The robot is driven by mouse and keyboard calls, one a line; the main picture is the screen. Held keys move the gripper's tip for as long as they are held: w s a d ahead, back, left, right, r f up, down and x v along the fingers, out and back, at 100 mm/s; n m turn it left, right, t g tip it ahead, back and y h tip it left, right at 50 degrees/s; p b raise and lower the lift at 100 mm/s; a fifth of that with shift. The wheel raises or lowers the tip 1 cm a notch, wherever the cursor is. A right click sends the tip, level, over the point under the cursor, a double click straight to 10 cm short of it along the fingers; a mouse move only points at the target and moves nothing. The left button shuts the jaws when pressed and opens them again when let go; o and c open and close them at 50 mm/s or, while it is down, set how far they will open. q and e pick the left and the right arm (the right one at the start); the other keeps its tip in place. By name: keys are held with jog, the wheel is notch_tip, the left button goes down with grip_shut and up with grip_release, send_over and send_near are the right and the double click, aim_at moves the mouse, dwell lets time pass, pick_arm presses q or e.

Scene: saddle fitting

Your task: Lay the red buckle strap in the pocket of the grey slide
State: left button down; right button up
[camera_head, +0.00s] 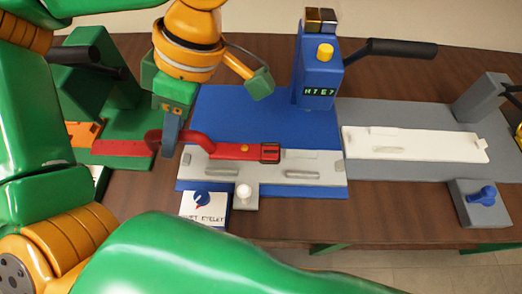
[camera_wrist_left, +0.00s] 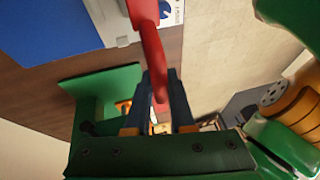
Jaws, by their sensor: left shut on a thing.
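The red buckle strap (camera_head: 232,151) has a dark-framed buckle (camera_head: 270,152) at its right end and a curved left end. My left gripper (camera_head: 170,145) is shut on the strap near that curved end; the red strap also shows between the fingers in the left wrist view (camera_wrist_left: 150,50). The grey slide (camera_head: 200,170) lies along the front of a blue base. The strap's straight part and buckle lie over the slide's middle. I cannot tell whether they touch the pocket floor. My right gripper is not in view.
A blue post (camera_head: 318,75) with a yellow button and a display stands behind the slide. A white knob (camera_head: 243,190) and a label card (camera_head: 205,208) are in front. A green station (camera_head: 110,120) is left; a grey station with a white slide (camera_head: 410,143) is right.

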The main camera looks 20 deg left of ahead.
aim_at(263, 147)
pick_arm(q)
jog(key=w+d+f, duration=0.2)
jog(key=d+f, duration=0.1)
jog(key=w+d+f, duration=0.3)
jog(key=d, duration=0.1)
jog(key=w+d+f, duration=0.3)
jog(key=d+f, duration=0.1)
notch_tip(263, 147, down, 2)
jog(key=shift+f+p, duration=0.15)
jog(key=shift+p, duration=0.2)
jog(key=shift+f+b, duration=0.35)
jog(key=shift+f, duration=0.05)
jog(key=c, duration=0.8)
grip_release()
jog(key=shift+r, duration=0.1)
jog(key=shift+o, duration=0.2)
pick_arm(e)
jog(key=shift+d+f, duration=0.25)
